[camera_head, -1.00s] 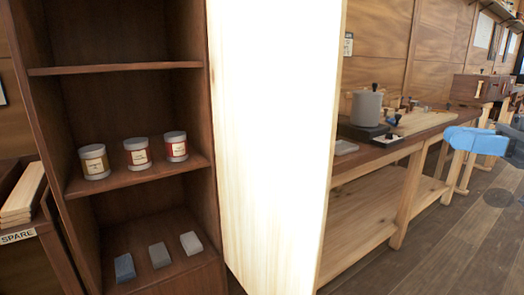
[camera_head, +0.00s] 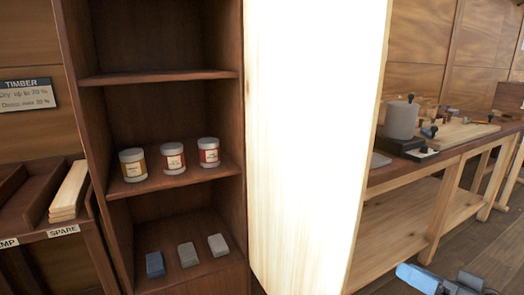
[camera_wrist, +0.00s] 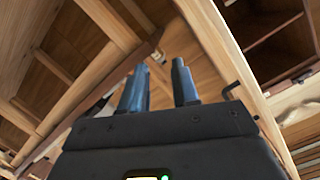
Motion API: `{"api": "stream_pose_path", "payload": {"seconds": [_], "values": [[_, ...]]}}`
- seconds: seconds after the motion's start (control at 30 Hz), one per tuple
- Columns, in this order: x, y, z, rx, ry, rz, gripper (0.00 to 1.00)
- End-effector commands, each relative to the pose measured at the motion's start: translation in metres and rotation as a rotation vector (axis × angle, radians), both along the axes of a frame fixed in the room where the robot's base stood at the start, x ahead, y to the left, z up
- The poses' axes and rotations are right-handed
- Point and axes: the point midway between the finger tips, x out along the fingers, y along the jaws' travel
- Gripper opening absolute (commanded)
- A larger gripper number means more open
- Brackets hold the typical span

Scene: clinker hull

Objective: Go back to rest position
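My gripper (camera_wrist: 161,78) shows in the wrist view with its two dark blue-grey fingers apart and nothing seen between them. It points towards wooden beams and panels, touching nothing that I can see. In the head view only a blue and dark part of my arm shows at the lower right; the fingers are not clearly visible there.
A dark wood shelf unit (camera_head: 158,76) holds several labelled jars (camera_head: 172,158) and sharpening blocks (camera_head: 188,254). Its bright open door (camera_head: 315,140) stands beside it. A workbench (camera_head: 400,186) carries a grey pot (camera_head: 401,119). A rack with timber strips (camera_head: 69,190) stands left.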

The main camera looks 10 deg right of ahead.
Motion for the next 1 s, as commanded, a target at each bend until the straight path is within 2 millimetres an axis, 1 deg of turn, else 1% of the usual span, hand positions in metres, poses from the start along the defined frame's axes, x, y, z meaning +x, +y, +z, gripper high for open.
{"api": "stream_pose_path", "payload": {"seconds": [0.03, 0.1, 0.17, 0.2, 0.27, 0.3, 0.37, 0.4, 0.47, 0.5, 0.57, 0.6, 0.67, 0.73, 0.87, 0.9, 1.0], "values": [[-0.012, 0.012, -0.015, 0.003, 0.039, -0.034, 0.30], [-0.028, 0.022, -0.033, -0.005, 0.077, -0.088, 0.30], [-0.043, 0.030, -0.047, -0.019, 0.107, -0.132, 0.30], [-0.054, 0.035, -0.055, -0.028, 0.126, -0.158, 0.30], [-0.071, 0.043, -0.065, -0.049, 0.149, -0.195, 0.30], [-0.084, 0.048, -0.071, -0.063, 0.163, -0.220, 0.30], [-0.103, 0.054, -0.077, -0.091, 0.178, -0.252, 0.30], [-0.116, 0.058, -0.080, -0.110, 0.188, -0.271, 0.30], [-0.136, 0.064, -0.082, -0.141, 0.197, -0.296, 0.30], [-0.150, 0.068, -0.082, -0.163, 0.200, -0.309, 0.30], [-0.170, 0.073, -0.080, -0.197, 0.202, -0.328, 0.30], [-0.184, 0.076, -0.077, -0.222, 0.200, -0.336, 0.30], [-0.204, 0.081, -0.072, -0.257, 0.195, -0.345, 0.30], [-0.227, 0.087, -0.063, -0.300, 0.183, -0.351, 0.30], [-0.267, 0.097, -0.038, -0.379, 0.146, -0.340, 0.30], [-0.279, 0.100, -0.029, -0.402, 0.131, -0.333, 0.30], [-0.304, 0.108, -0.005, -0.452, 0.090, -0.306, 0.30]]}}
